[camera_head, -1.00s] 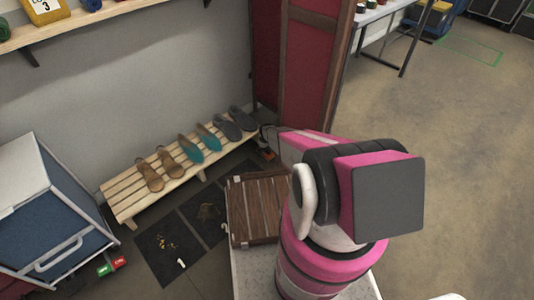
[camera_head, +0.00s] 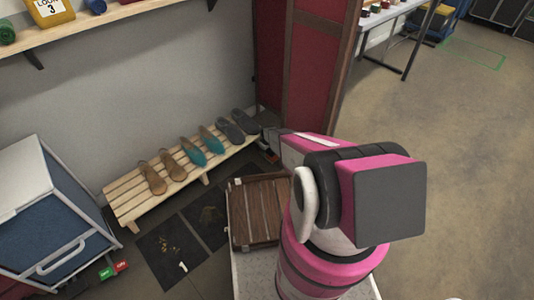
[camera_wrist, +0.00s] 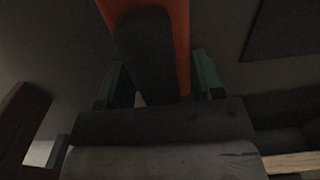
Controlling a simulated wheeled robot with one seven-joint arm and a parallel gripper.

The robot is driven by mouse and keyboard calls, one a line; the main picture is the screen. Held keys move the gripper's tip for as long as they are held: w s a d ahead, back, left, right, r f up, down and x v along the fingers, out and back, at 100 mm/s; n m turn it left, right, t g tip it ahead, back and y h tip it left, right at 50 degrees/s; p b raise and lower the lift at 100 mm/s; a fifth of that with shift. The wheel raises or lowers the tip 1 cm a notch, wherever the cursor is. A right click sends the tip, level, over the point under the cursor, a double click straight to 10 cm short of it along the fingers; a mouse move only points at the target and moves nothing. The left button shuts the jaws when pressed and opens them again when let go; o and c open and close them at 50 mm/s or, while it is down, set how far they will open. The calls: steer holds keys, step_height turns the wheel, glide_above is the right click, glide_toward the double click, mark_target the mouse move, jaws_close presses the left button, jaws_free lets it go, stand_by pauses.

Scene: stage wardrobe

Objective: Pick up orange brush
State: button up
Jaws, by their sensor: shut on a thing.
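The orange brush (camera_wrist: 183,40) is in the wrist view, an orange body with a dark grey block along it. It runs up out of the top of the picture. My gripper (camera_wrist: 160,75) has its two greenish fingers on either side of it and is shut on it. In the head view my arm hides most of the gripper.
A slatted wooden rack (camera_head: 130,198) with several shoes stands along the wall. A brown slatted wooden case (camera_head: 258,210) lies beside my arm. A blue-and-white box (camera_head: 50,225) is at the left. A red panel (camera_head: 268,60) stands behind. Open floor (camera_head: 465,150) lies to the right.

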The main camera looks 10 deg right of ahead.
step_height(320, 180, up, 3)
steer(key=shift+s+f, duration=0.1)
steer(key=s+a+r, duration=0.7)
steer(key=a, duration=0.1)
steer(key=shift+s+a, duration=0.25)
steer(key=shift+s, duration=0.15)
steer(key=shift+o, duration=1)
